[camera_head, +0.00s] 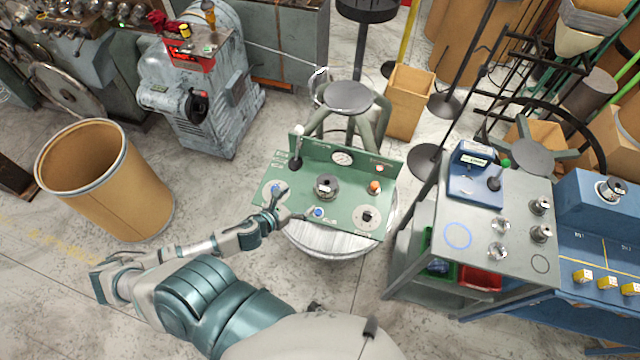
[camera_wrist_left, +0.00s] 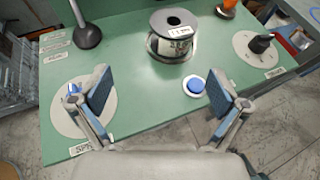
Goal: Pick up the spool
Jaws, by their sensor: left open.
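The spool (camera_head: 327,185) stands upright near the middle of the green coiler panel (camera_head: 345,212). It has black flanges, a silvery wound middle and a white label. In the left wrist view the spool (camera_wrist_left: 172,38) is ahead of the fingers, a little right of centre. My left gripper (camera_head: 296,201) is over the near left part of the panel, open and empty. In the left wrist view its two blue-padded fingers (camera_wrist_left: 160,88) are spread wide, with bare panel between them and the spool beyond the tips. My right gripper is in neither view.
A blue button (camera_wrist_left: 193,86) lies near the right finger; a pale disc (camera_wrist_left: 66,108) lies below the left finger. A black-based lever (camera_head: 295,160) stands left of the spool, and an orange knob (camera_head: 374,187) right. A grey cart (camera_head: 465,265) with metal parts is at right.

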